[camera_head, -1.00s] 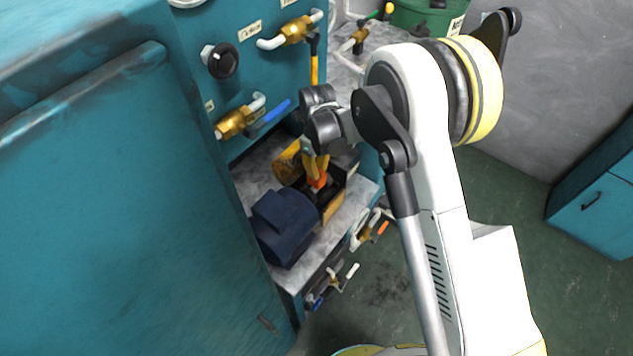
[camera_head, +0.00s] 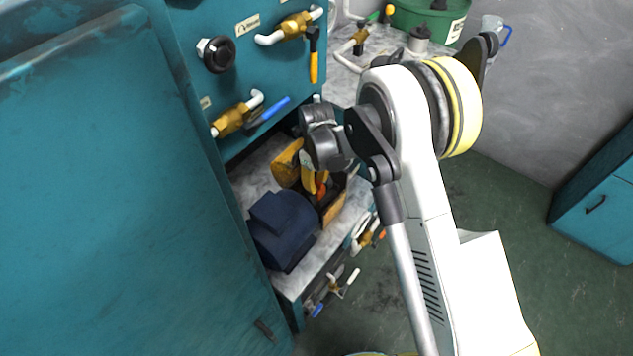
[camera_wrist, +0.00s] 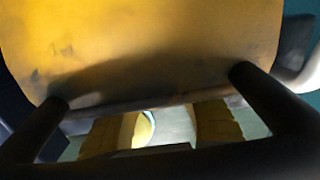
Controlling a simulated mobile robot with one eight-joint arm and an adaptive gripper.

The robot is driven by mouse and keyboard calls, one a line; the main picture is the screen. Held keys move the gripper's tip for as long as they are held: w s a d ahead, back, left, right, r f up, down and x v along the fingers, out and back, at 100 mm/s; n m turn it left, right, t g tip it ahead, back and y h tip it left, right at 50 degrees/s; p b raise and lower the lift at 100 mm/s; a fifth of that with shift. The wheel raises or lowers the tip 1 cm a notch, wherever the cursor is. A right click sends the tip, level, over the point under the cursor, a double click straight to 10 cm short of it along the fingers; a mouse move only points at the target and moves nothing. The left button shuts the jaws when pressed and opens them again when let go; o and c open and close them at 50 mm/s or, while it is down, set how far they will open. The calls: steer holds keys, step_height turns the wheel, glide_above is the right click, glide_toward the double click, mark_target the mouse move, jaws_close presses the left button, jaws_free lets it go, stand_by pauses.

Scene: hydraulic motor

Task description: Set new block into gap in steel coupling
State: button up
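In the head view my gripper (camera_head: 315,181) has yellow fingers and points down into the dark space beside the dark blue motor (camera_head: 283,232). A small orange piece (camera_head: 321,189), possibly the block, shows at the fingertips. I cannot tell whether the fingers grip it or only stand beside it. The steel coupling and its gap are hidden by the gripper and the shadow. In the wrist view a large yellow worn surface (camera_wrist: 150,45) fills the top, and two yellow-brown pieces (camera_wrist: 215,121) stand apart below it. The block cannot be made out there.
A yellow cover (camera_head: 287,163) stands close behind my gripper. A teal cabinet with valves, such as a blue-handled brass valve (camera_head: 232,121), rises above the grey bench (camera_head: 305,278). More valves (camera_head: 335,284) stick out at the bench front. A green container (camera_head: 428,20) stands at the back.

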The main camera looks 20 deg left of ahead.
mark_target(316, 181)
step_height(316, 181, up, 12)
steer(key=p, duration=0.4)
steer(key=shift+r+p, duration=0.2)
steer(key=shift+p, duration=0.15)
stand_by(0.7)
